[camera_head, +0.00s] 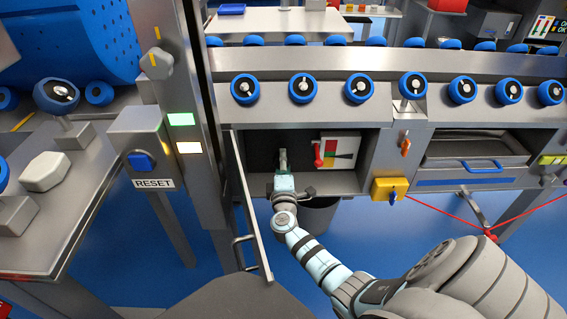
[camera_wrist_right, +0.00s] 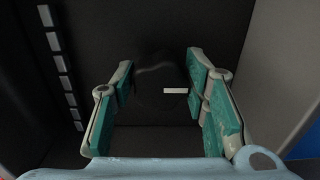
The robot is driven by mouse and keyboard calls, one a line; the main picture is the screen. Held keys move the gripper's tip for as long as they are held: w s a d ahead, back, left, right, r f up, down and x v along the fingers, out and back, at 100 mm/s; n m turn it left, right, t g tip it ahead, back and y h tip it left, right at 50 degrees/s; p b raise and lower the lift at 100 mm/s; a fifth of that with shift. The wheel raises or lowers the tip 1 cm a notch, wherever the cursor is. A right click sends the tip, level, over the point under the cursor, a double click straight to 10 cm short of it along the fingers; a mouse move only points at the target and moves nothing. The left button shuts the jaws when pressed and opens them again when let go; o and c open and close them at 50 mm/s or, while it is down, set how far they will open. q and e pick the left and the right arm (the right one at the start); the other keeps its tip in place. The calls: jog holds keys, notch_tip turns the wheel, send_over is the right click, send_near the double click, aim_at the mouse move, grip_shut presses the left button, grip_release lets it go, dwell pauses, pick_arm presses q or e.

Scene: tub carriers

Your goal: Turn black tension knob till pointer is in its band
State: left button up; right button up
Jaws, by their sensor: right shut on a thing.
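My right gripper (camera_head: 283,160) reaches into an open recess in the machine front. In the right wrist view its teal-padded fingers (camera_wrist_right: 160,90) stand on either side of the dark round tension knob (camera_wrist_right: 150,84) and are shut on it. The knob bears a white mark lying level at its right side. The knob is black on a dark back wall, so its outline is faint. A white panel with coloured bands (camera_head: 341,150) and a red lever-like part is right of my gripper in the recess. I cannot make out the pointer's exact place. My left gripper is out of view.
An open door with a handle (camera_head: 245,215) stands left of my right arm. A yellow box with a blue knob (camera_head: 389,189) is on the right, with red cords beyond. A RESET post (camera_head: 150,150) stands at left. A dark bin (camera_head: 318,215) is under the recess.

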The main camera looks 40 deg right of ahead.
jog(key=shift+s+f, duration=0.15)
jog(key=shift+f, duration=0.1)
jog(key=o, duration=1.1)
jog(key=shift+o, duration=0.2)
jog(key=shift+r, duration=0.15)
jog(key=shift+a, duration=0.1)
jog(key=v, duration=1.2)
